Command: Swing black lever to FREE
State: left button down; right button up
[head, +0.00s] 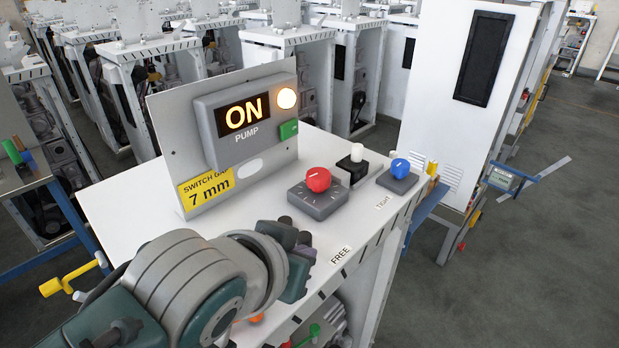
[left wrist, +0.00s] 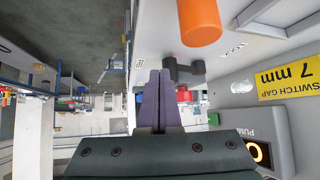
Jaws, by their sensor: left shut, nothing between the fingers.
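My left gripper (head: 304,246) is shut and empty, low over the front part of the white cabinet top. In the left wrist view its fingers (left wrist: 158,85) are together, with their tips beside a black lever (left wrist: 186,73). I cannot tell whether they touch it. The lever is hidden in the head view, apparently behind my gripper and wrist. The FREE label (head: 341,255) is on the top's front edge, just right of my gripper. My right gripper is not in view.
A red knob (head: 318,180), a white-capped black switch (head: 356,153) and a blue knob (head: 400,168) stand on the cabinet top (head: 262,205). Behind them is a panel with a lit ON display (head: 243,115). An orange handle (left wrist: 201,22) is near the lever.

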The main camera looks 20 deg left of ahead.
pick_arm(q)
jog(key=shift+w+d, duration=0.2)
jog(key=shift+w, duration=0.1)
jog(key=shift+s, duration=0.1)
jog(key=shift+a, duration=0.2)
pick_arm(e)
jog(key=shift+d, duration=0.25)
